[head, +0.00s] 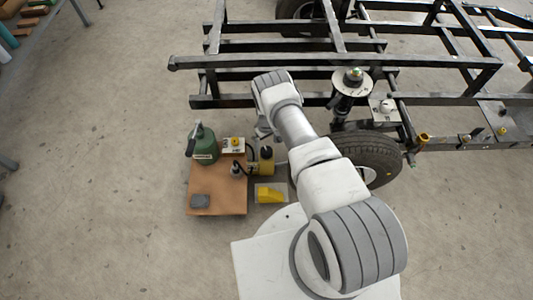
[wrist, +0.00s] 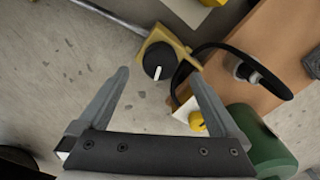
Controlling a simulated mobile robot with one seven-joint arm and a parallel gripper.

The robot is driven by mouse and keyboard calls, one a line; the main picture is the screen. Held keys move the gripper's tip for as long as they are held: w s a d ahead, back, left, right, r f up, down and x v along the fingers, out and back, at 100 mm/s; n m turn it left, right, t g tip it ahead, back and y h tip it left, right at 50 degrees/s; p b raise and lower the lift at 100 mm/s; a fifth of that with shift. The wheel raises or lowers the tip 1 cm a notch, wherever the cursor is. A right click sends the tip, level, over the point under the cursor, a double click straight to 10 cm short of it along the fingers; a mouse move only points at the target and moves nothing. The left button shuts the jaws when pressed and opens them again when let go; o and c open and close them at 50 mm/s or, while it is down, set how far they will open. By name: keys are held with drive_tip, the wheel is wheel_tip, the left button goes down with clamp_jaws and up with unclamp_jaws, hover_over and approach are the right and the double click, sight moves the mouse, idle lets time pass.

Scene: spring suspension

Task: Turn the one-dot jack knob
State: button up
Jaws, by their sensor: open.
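A black round knob (wrist: 158,60) with a white pointer line sits on a yellow jack body (wrist: 180,50) in the wrist view. The yellow jack (head: 266,167) also shows in the head view, beside the brown board, with its black top. I cannot make out a dot mark on it. My gripper (wrist: 158,78) is open and empty, its two fingers spread on either side below the knob in the picture; contact is not visible. In the head view my gripper (head: 265,136) is small and partly hidden by my arm, near the jack.
A brown board (head: 215,203) bears a green canister (head: 204,146), a plate with a yellow knob (head: 235,141) and a grey block (head: 200,201). A yellow wedge (head: 270,195) lies right of it. The black frame (head: 230,102) and a tyre (head: 382,150) stand close.

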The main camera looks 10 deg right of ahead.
sight(266, 150)
wheel_tip(266, 150, down, 6)
drive_tip(key=shift+r+b, duration=0.1)
drive_tip(key=shift+b, duration=1)
drive_tip(key=c, duration=1.4)
drive_tip(key=m, duration=0.4)
drive_tip(key=shift+m, duration=2.4)
